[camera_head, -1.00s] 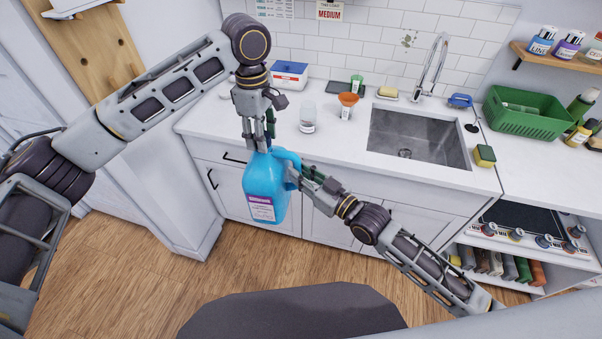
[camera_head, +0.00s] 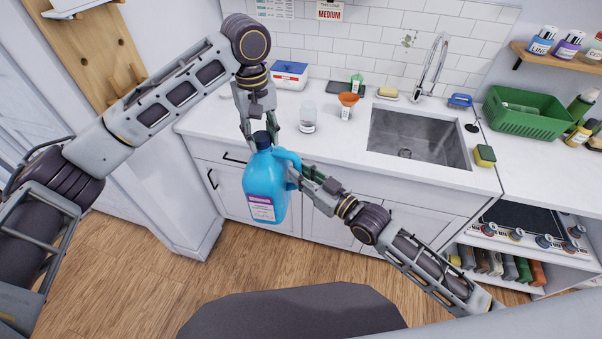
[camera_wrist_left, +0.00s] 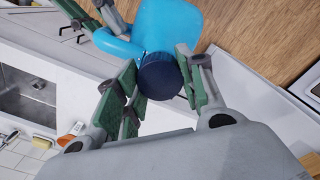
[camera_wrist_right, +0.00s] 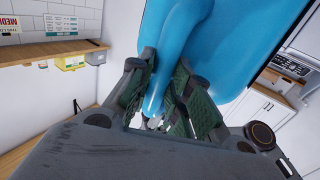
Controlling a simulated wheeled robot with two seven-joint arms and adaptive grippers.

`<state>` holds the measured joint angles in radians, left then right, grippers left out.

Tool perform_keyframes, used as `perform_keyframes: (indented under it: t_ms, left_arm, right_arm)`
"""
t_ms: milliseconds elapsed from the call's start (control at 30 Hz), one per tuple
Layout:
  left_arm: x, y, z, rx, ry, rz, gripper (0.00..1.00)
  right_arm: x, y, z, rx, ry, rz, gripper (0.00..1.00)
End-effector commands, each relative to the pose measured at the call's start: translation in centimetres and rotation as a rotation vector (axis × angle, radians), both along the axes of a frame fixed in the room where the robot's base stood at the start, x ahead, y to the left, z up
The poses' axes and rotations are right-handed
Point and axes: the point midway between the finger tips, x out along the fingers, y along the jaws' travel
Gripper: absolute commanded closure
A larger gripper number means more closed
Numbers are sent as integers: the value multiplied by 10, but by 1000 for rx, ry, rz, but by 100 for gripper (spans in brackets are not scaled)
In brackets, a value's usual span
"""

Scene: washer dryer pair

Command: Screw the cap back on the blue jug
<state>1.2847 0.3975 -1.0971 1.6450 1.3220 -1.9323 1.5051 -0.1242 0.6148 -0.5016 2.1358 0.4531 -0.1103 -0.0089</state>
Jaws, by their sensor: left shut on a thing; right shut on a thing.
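The blue jug (camera_head: 262,195) with a purple-and-white label hangs roughly upright in front of the counter in the head view. Its dark cap (camera_head: 262,139) sits at the mouth; the left wrist view shows the cap (camera_wrist_left: 160,76) end-on, over the neck. How far its threads are engaged is not visible. My left gripper (camera_head: 262,134) comes from above and is shut on the cap, a finger on each side. My right gripper (camera_head: 299,178) is shut on the jug's handle from the right. The right wrist view shows its fingers (camera_wrist_right: 165,95) around the handle (camera_wrist_right: 183,45).
The white counter (camera_head: 350,155) is behind the jug, with a clear jar (camera_head: 307,118), an orange cup (camera_head: 347,107) and a blue-lidded box (camera_head: 289,74). The sink (camera_head: 415,137) and green basket (camera_head: 528,115) are to the right. Wooden floor lies below.

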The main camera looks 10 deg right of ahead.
Motion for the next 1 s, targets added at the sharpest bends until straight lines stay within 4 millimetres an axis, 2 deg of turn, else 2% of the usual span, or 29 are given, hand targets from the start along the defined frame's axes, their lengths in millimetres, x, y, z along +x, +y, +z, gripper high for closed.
perform_keyframes:
  t_ms: [1000]
  left_arm:
    - [1, 2, -1, -2, -5, -806, 90]
  right_arm:
    - [0, 0, 2, 3, -3, 0, 100]
